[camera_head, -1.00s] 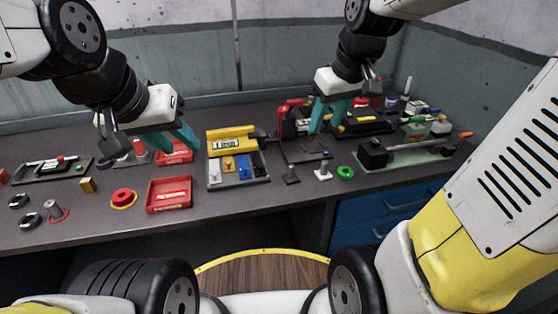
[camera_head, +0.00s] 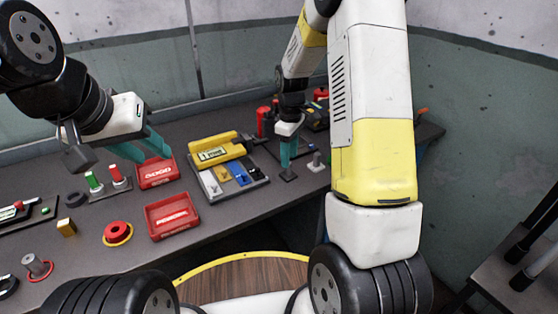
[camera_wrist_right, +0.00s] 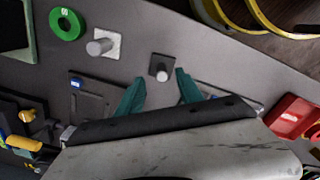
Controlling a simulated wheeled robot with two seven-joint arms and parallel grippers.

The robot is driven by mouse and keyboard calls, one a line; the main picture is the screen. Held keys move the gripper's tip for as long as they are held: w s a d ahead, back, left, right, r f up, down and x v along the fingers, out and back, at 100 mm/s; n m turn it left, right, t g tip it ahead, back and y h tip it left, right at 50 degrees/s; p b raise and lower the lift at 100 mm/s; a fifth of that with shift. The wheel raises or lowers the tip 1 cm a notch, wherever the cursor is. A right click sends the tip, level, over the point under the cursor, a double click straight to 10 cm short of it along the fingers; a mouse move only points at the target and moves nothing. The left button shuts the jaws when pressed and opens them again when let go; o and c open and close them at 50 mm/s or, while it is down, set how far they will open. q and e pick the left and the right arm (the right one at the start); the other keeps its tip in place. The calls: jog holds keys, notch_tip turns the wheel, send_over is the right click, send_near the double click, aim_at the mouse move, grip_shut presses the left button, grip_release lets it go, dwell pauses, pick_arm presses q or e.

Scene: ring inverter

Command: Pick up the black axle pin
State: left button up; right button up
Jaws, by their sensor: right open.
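The black axle pin (camera_head: 287,175) stands upright on the bench: a dark square base with a short post, whose top looks pale in the right wrist view (camera_wrist_right: 162,68). My right gripper (camera_head: 287,163) is open and points down just above it. In the right wrist view the two teal fingertips (camera_wrist_right: 160,80) are spread to either side of the pin, not visibly touching it. My left gripper (camera_head: 160,154) hangs over the left of the bench near the red trays, its teal fingers apart and empty.
A grey pin on a white base (camera_wrist_right: 102,43) and a green ring (camera_wrist_right: 67,24) lie beside the black pin. Red trays (camera_head: 172,216) and a red ring (camera_head: 117,232) are further left.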

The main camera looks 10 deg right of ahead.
aim_at(288, 174)
notch_tip(288, 174, down, 4)
jog(key=shift+s+a+f, duration=0.1)
jog(key=shift+a+f, duration=0.05)
jog(key=shift+f, duration=0.05)
jog(key=shift+c, duration=0.3)
grip_shut()
jog(key=shift+r, duration=0.1)
dwell(1.0)
